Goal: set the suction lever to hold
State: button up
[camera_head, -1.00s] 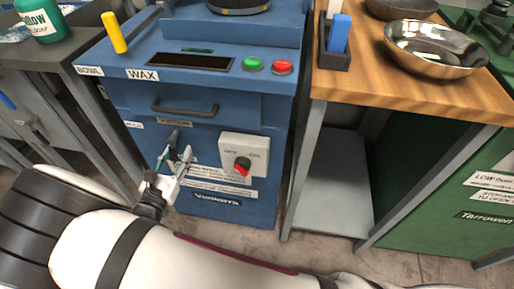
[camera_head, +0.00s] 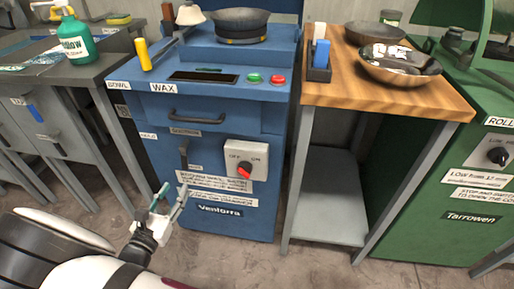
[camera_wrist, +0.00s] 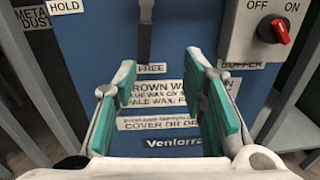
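The suction lever (camera_head: 183,153) is a dark bar on the front of the blue wax cabinet, under the drawer. In the wrist view the lever (camera_wrist: 145,38) hangs straight down, its lower end just above the FREE label (camera_wrist: 151,68). The HOLD label (camera_wrist: 65,6) is up and to the left of it. My gripper (camera_head: 172,191) is in front of the cabinet, below the lever and apart from it. In the wrist view my gripper (camera_wrist: 163,85) has its teal-padded fingers spread, with nothing between them.
A switch box (camera_head: 246,160) with a red-pointed OFF/ON knob sits right of the lever. A drawer handle (camera_head: 197,117) juts out above. A wooden-topped bench (camera_head: 390,97) stands to the right and a grey bench (camera_head: 60,88) to the left. The floor in front is open.

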jog(key=w+d+r+m+g+h, duration=0.2)
jog(key=d+r+m+g, duration=0.3)
jog(key=d, duration=0.6)
jog(key=w+d+r+m+g+h, duration=0.3)
jog(key=d+r+m, duration=0.5)
jog(key=d, duration=0.4)
jog(key=shift+d+r+m+g+h, duration=0.25)
jog(key=shift+r+m+g+h, duration=0.15)
jog(key=shift+r+g+h, duration=0.5)
jog(key=shift+w, duration=0.1)
